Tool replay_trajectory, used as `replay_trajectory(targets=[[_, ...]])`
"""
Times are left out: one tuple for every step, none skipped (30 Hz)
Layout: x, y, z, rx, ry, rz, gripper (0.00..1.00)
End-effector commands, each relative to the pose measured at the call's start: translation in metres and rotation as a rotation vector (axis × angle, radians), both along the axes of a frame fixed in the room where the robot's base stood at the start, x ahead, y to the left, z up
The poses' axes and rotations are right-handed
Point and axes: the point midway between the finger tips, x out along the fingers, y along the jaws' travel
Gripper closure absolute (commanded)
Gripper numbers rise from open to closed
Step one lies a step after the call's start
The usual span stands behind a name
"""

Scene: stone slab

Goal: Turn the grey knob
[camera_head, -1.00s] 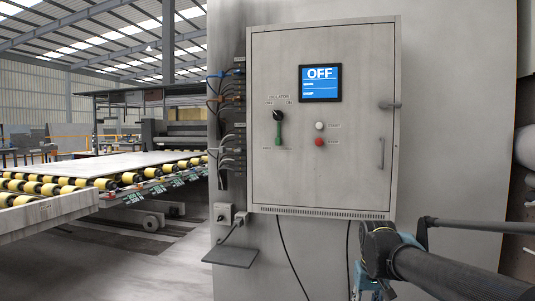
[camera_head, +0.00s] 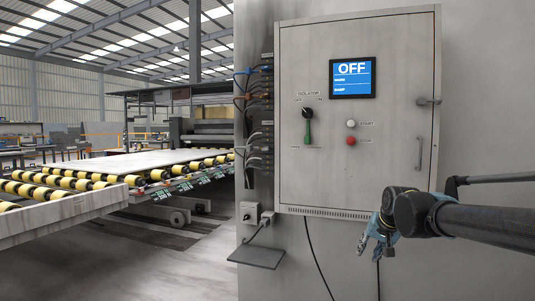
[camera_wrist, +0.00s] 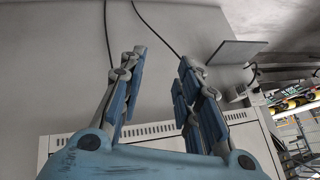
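The cabinet (camera_head: 350,180) stands upright with its door shut and a blue screen (camera_head: 352,78) reading OFF. On its door, a dark rotary isolator knob (camera_head: 307,112) has a green lever (camera_head: 308,132) pointing down. A grey knob-like latch (camera_head: 428,101) sits at the door's right edge, above a bar handle (camera_head: 419,153). My gripper (camera_head: 372,245) is below the cabinet's bottom edge, apart from all of these. In the wrist view my gripper (camera_wrist: 160,60) is open, with nothing between its fingers. The cabinet's vented edge (camera_wrist: 160,130) shows behind the fingers there; no knob shows.
White (camera_head: 351,123) and red (camera_head: 351,141) buttons sit mid-door. Cables and connectors (camera_head: 262,115) line the cabinet's left side. A small shelf (camera_head: 256,256) juts out at lower left. A roller conveyor (camera_head: 100,180) stands further left.

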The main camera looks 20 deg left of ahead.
Motion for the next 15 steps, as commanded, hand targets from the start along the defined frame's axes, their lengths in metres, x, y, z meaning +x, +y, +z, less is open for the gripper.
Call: replay_trajectory(targets=[[0.023, 0.025, 0.024, 0.068, -0.050, -0.011, 0.69], [0.034, 0.038, 0.038, 0.114, -0.078, -0.023, 0.69], [0.050, 0.057, 0.056, 0.178, -0.113, -0.040, 0.69], [0.061, 0.072, 0.070, 0.227, -0.138, -0.050, 0.69], [0.071, 0.086, 0.085, 0.280, -0.160, -0.063, 0.69], [0.083, 0.106, 0.104, 0.351, -0.188, -0.077, 0.69], [0.092, 0.121, 0.118, 0.406, -0.205, -0.088, 0.69], [0.100, 0.137, 0.133, 0.462, -0.222, -0.096, 0.69], [0.109, 0.158, 0.152, 0.540, -0.239, -0.108, 0.69], [0.116, 0.173, 0.167, 0.597, -0.251, -0.115, 0.69], [0.122, 0.187, 0.181, 0.654, -0.259, -0.124, 0.69], [0.128, 0.206, 0.199, 0.728, -0.267, -0.132, 0.69], [0.132, 0.219, 0.211, 0.783, -0.271, -0.139, 0.69], [0.135, 0.232, 0.223, 0.833, -0.273, -0.144, 0.69], [0.139, 0.246, 0.238, 0.897, -0.276, -0.150, 0.69]])
